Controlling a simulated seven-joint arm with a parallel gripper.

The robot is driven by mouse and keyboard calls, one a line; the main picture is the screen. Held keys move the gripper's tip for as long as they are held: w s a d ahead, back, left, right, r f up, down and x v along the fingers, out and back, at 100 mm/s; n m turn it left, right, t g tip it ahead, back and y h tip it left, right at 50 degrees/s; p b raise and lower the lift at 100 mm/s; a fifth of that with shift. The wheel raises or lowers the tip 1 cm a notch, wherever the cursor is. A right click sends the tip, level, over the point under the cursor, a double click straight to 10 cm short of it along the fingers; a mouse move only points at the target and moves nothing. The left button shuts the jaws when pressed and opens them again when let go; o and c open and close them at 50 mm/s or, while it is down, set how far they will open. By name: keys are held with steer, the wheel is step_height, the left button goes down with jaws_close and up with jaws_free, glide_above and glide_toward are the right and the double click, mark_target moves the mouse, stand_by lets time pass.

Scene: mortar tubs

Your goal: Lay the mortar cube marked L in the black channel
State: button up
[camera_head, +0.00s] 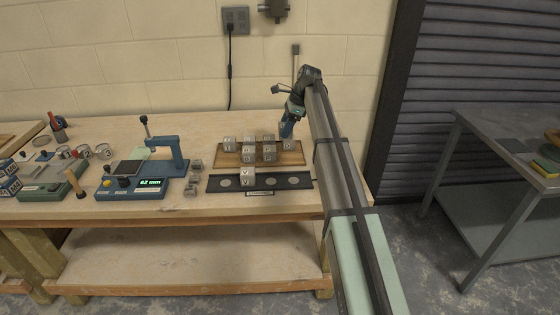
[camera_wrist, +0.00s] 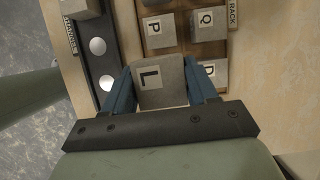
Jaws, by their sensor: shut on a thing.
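My gripper (camera_head: 287,132) is at the back right of the wooden rack in the head view. In the wrist view my gripper (camera_wrist: 160,92) has its blue fingers shut on both sides of the grey cube marked L (camera_wrist: 154,75). I cannot tell how far the cube is above the rack, and I cannot make it out in the head view. The black channel (camera_head: 309,182) lies in front of the rack, with pale round spots along it and one cube (camera_head: 247,176) standing left of its middle. It also shows in the wrist view (camera_wrist: 96,64), left of the held cube.
The wooden rack (camera_head: 293,158) holds several grey lettered cubes; P (camera_wrist: 158,30), Q (camera_wrist: 208,23) and D (camera_wrist: 211,76) show near my gripper. Loose small blocks (camera_head: 194,188) and a blue gauge with a display (camera_head: 150,186) stand left of the channel.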

steer(key=s+a, duration=0.3)
steer(key=s, duration=0.4)
steer(key=s+a, duration=0.3)
steer(key=s, duration=0.3)
steer(key=shift+s+f, duration=0.15)
steer(key=shift+f, duration=4.75)
steer(key=shift+f, duration=0.1)
steer(key=o, duration=1.2)
steer(key=shift+o, duration=0.2)
steer(key=v, duration=1.2)
